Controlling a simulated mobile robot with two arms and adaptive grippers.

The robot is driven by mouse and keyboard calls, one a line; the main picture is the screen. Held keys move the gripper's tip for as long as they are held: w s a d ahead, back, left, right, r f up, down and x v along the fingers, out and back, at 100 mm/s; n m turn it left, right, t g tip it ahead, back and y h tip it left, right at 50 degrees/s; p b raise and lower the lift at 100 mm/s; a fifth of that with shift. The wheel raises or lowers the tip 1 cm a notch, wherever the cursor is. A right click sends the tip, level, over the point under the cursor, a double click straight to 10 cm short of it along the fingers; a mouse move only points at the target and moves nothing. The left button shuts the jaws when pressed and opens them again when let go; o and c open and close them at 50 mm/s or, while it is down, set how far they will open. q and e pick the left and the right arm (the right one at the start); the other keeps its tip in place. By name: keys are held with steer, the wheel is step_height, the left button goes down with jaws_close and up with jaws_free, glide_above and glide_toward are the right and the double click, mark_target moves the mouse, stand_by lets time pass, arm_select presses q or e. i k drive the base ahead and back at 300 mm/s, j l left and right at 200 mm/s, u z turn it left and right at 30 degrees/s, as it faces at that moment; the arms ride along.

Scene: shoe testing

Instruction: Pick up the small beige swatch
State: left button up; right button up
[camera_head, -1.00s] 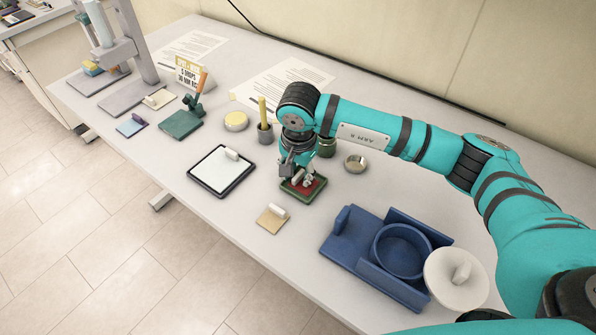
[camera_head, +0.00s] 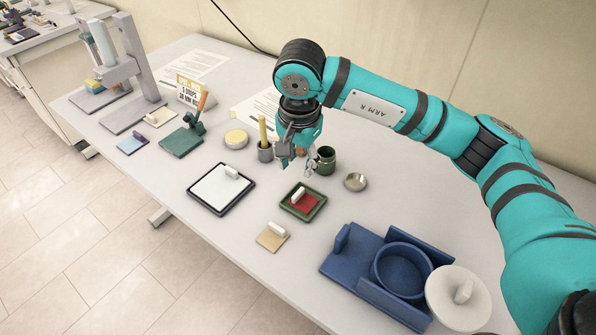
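A small beige swatch (camera_head: 268,241) with a white block grip lies flat on the table, in front of the green-rimmed tray (camera_head: 316,211). Another pale beige swatch (camera_head: 154,121) with a pale grip lies farther back at the left, near the grey stand. My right gripper (camera_head: 298,169) hangs above the table behind the green-rimmed tray, up and away from the front swatch. Its fingers look apart with nothing between them. My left gripper is not in view.
The tray holds a red pad with a white block on it. A green jar (camera_head: 326,161) and metal dish (camera_head: 356,182) stand near my gripper.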

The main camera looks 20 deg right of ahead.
mark_target(272, 238)
steer(key=k+j, duration=0.2)
steer(key=k, duration=0.3)
steer(key=k+j, duration=0.2)
steer(key=k, duration=0.25)
steer(key=k+j, duration=0.15)
steer(key=k, duration=0.35)
